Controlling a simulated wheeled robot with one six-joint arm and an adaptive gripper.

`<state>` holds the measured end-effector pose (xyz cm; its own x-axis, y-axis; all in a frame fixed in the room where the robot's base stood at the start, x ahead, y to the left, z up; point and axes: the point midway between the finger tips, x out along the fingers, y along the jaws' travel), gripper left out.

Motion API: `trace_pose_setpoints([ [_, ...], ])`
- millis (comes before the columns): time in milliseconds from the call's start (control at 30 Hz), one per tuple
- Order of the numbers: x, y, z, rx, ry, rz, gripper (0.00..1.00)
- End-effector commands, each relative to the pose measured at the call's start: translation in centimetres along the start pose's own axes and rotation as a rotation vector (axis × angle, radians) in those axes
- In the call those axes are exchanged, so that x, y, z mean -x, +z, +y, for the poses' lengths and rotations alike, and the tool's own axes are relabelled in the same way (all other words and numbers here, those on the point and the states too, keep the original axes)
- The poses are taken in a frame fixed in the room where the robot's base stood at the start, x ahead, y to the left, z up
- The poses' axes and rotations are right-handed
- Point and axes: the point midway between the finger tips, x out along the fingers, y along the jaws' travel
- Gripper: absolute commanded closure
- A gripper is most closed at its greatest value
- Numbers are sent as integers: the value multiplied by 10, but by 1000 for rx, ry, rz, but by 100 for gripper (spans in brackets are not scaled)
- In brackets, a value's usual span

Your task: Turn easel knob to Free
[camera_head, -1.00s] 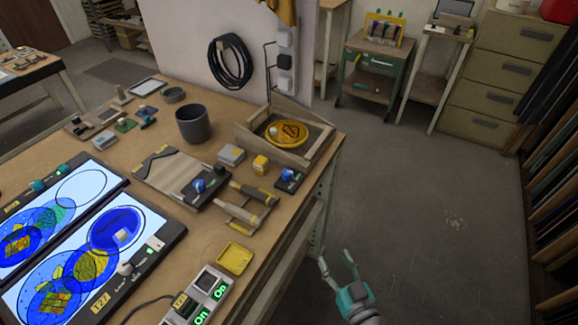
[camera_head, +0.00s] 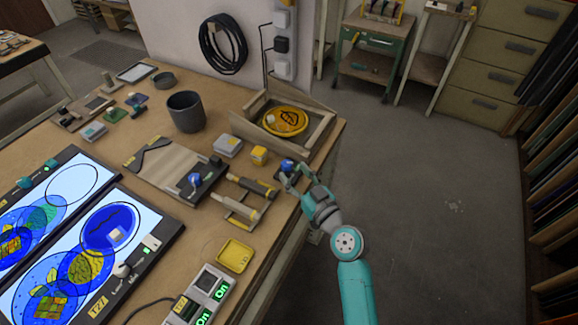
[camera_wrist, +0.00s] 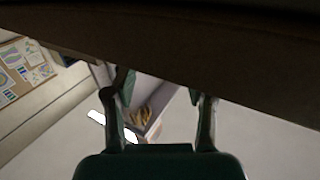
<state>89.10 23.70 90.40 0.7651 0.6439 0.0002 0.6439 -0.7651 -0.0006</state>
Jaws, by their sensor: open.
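A small blue knob (camera_head: 287,165) sits on a dark base at the right edge of the workbench. Another blue knob (camera_head: 194,180) sits on the dark end of a flat board further left. I cannot read a Free mark on either. My gripper (camera_head: 292,174) is at the right-hand knob, its fingers open and close to it; touching or apart is unclear. In the wrist view my two fingers (camera_wrist: 165,92) stand apart with no knob visible between them. A dark brown surface (camera_wrist: 200,45) fills the top of that view.
A wooden frame (camera_head: 318,130) holding a yellow disc (camera_head: 284,121) stands behind the knob. A yellow block (camera_head: 259,155), a grey block (camera_head: 228,146) and dark-handled tools (camera_head: 250,187) lie to the left. A grey cup (camera_head: 186,111) stands further back. The floor at right is clear.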

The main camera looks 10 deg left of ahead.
Motion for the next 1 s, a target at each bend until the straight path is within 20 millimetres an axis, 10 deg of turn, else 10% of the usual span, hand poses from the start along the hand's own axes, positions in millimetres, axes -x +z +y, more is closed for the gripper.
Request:
trace_pose_setpoints([
  [633,-35,0,0,0,0,0,45],
  [867,-35,0,0,0,1,0,100],
  [1000,-35,0,0,0,2,-1,100],
])
